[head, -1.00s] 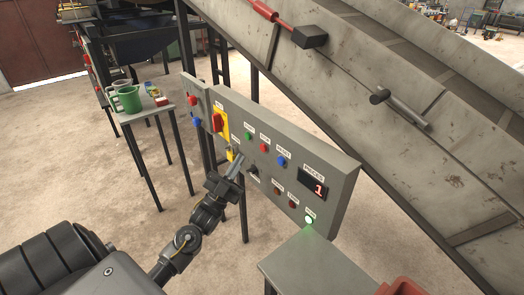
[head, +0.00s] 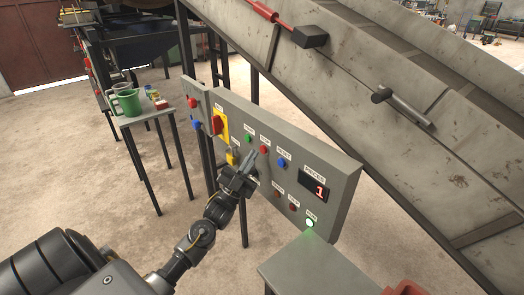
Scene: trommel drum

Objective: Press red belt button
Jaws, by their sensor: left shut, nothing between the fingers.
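A grey control panel (head: 330,235) carries a row of a green button (head: 248,139), a red button (head: 264,149) and a blue button (head: 281,163). A smaller grey box to its left has another red button (head: 192,102) above a blue one (head: 196,125). The labels are too small to tell which red button is the belt one. My left gripper (head: 251,160) is shut and empty, with its tips in front of the panel, just below and left of the red button in the row. I cannot tell whether it touches the panel. My right gripper is not in view.
A red rotary switch on a yellow plate (head: 219,125) and a yellow padlock (head: 232,157) sit left of my gripper. A lit display (head: 313,187) reads 1. A conveyor (head: 400,130) slopes behind the panel. A small table with a green mug (head: 129,103) stands at left.

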